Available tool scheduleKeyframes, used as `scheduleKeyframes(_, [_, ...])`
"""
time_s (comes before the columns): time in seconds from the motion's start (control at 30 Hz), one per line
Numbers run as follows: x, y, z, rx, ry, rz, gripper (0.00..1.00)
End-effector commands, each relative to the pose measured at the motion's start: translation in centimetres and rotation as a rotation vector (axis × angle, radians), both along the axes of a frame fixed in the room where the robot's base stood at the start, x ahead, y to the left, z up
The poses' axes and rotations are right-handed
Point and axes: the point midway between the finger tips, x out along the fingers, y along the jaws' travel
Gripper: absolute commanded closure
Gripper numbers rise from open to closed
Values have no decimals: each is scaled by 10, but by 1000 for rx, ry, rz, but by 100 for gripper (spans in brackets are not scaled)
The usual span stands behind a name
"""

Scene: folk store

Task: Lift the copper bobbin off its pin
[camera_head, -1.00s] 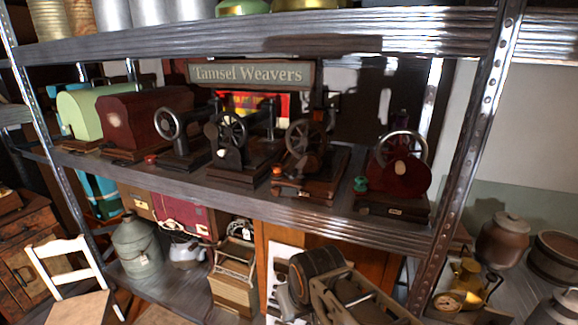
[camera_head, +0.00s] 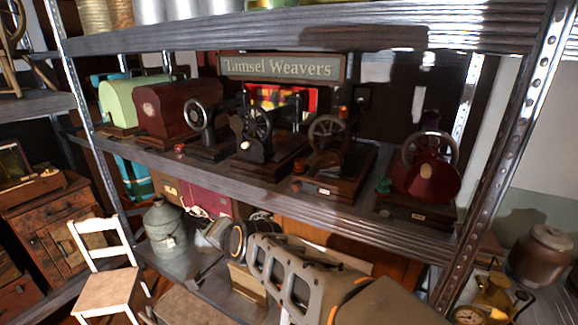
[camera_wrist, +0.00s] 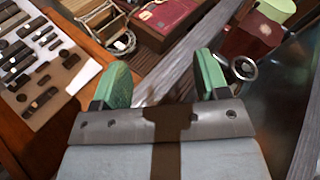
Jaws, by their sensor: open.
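In the head view, several old sewing machines stand on the middle shelf (camera_head: 240,188). A small copper-orange piece, which looks like the copper bobbin (camera_head: 298,168), sits at the left front of the third machine (camera_head: 328,150); its pin is too small to make out. A green bobbin (camera_head: 384,186) stands at the rightmost machine (camera_head: 428,165). In the wrist view my gripper (camera_wrist: 163,80) is open and empty, its two green-padded fingers wide apart. A machine's handwheel (camera_wrist: 243,68) shows just beyond the right finger. The copper bobbin cannot be made out there.
The shelf's metal front edge (camera_wrist: 180,65) runs diagonally past my fingers. A rack post (camera_head: 505,150) stands on the right, and the upper shelf (camera_head: 300,32) hangs over the machines. A white chair (camera_head: 105,270) stands at lower left. Tools lie on a board (camera_wrist: 45,65).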

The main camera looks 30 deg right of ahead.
Motion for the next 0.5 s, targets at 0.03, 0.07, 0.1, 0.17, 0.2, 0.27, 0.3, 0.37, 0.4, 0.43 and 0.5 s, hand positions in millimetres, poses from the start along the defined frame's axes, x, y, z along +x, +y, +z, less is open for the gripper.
scheduleKeyframes(0.03, [24, -6, 18, 169, -87, -155, 32])
scheduleKeyframes(0.07, [37, -13, 30, 284, -147, -256, 32])
scheduleKeyframes(0.1, [52, -23, 43, 430, -223, -390, 32])
scheduleKeyframes(0.17, [70, -40, 62, 656, -351, -561, 32])
scheduleKeyframes(0.2, [79, -53, 72, 802, -433, -678, 32])
scheduleKeyframes(0.27, [86, -75, 82, 1004, -555, -839, 32])
scheduleKeyframes(0.3, [88, -89, 87, 1127, -638, -936, 32])
scheduleKeyframes(0.37, [88, -108, 91, 1289, -763, -1062, 32])
scheduleKeyframes(0.4, [86, -119, 92, 1381, -843, -1133, 32])
scheduleKeyframes(0.43, [84, -126, 92, 1444, -901, -1180, 32])
scheduleKeyframes(0.5, [78, -141, 91, 1560, -1030, -1267, 32])
